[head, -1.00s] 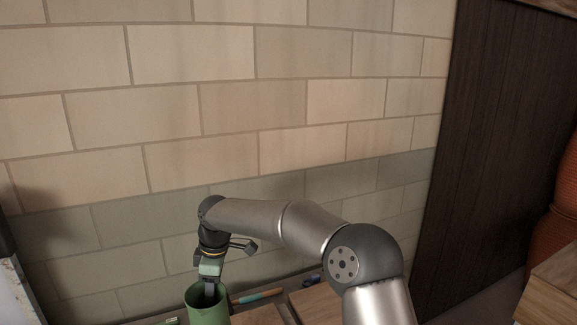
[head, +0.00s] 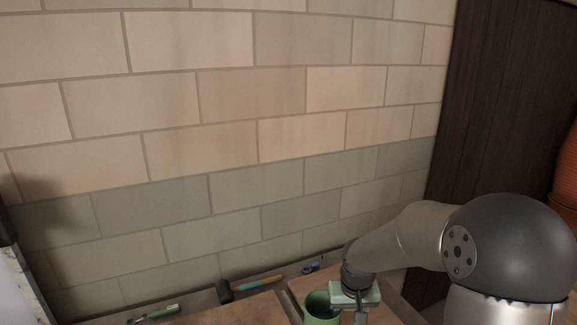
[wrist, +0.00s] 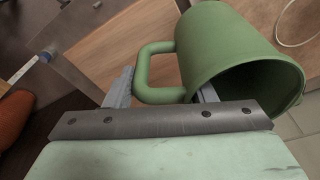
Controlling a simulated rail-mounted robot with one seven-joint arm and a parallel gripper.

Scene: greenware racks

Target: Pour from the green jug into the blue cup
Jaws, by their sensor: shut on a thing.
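The green jug (head: 318,309) is at the bottom edge of the head view, its mouth facing up and its lower part cut off. In the wrist view the jug (wrist: 222,42) fills the upper right, with its handle toward the left. My gripper (wrist: 163,92) is shut on the jug at its handle side. One finger is left of the handle and the other overlaps the jug's mouth. In the head view my gripper (head: 350,308) is at the jug's right side. I cannot make out a blue cup in either view.
A hammer (head: 250,287), a green-handled tool (head: 155,312) and a small blue object (head: 311,267) lie along the tiled wall's foot. Wooden boards (head: 250,311) lie in front. A dark panel (head: 495,90) stands right. An orange-brown object (wrist: 14,118) is at the wrist view's left.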

